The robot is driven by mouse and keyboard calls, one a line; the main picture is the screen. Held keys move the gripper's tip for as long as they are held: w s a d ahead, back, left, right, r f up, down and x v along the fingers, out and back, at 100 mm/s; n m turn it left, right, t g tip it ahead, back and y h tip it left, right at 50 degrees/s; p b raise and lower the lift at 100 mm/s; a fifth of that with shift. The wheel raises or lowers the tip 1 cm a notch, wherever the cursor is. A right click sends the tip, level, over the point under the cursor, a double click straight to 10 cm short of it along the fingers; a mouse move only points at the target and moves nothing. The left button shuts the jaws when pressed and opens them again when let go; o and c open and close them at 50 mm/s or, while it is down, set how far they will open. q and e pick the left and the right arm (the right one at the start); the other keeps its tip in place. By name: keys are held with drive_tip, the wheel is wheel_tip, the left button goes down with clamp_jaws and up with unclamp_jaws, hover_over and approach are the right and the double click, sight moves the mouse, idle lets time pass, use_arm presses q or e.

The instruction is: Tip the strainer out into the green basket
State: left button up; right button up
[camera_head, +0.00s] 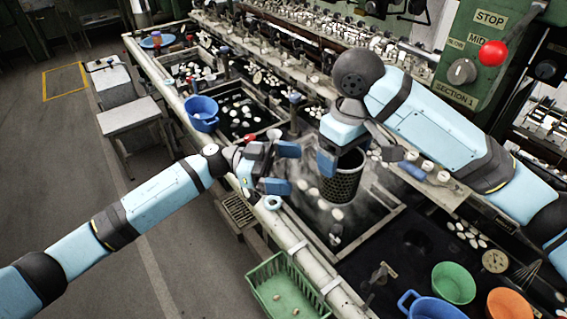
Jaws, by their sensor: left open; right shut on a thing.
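The strainer (341,187) is a dark perforated cylinder. It hangs upright from my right gripper (345,158), which is shut on it over the steaming basin (378,237). What is inside the strainer is hidden. The green basket (285,290) is a slatted rectangular tub at the bottom, left of the basin rail, with a few pale cocoons on its floor. My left gripper (283,168) is open and empty above the near edge of the basin, left of the strainer and apart from it.
White cocoons float in the steaming basin and neighbouring basins. A blue colander (203,113) stands at the left rail. A green bowl (453,283), an orange bowl (508,306) and a blue pot (431,307) are at lower right. A control panel (480,50) rises at upper right.

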sight(341, 177)
use_arm(q)
drive_tip(key=shift+g+y, duration=0.5)
drive_tip(key=shift+y, duration=0.1)
drive_tip(key=x, duration=1.1)
drive_tip(key=shift+w+d+r, duration=0.1)
drive_tip(key=shift+d+r, duration=0.1)
drive_tip(key=shift+d+m, duration=0.1)
drive_tip(key=shift+m, duration=0.2)
drive_tip(key=c, duration=0.8)
use_arm(e)
drive_tip(key=shift+a, duration=0.1)
use_arm(q)
drive_tip(key=shift+c, duration=0.2)
use_arm(e)
drive_tip(key=o, duration=1.1)
drive_tip(key=shift+r, duration=0.1)
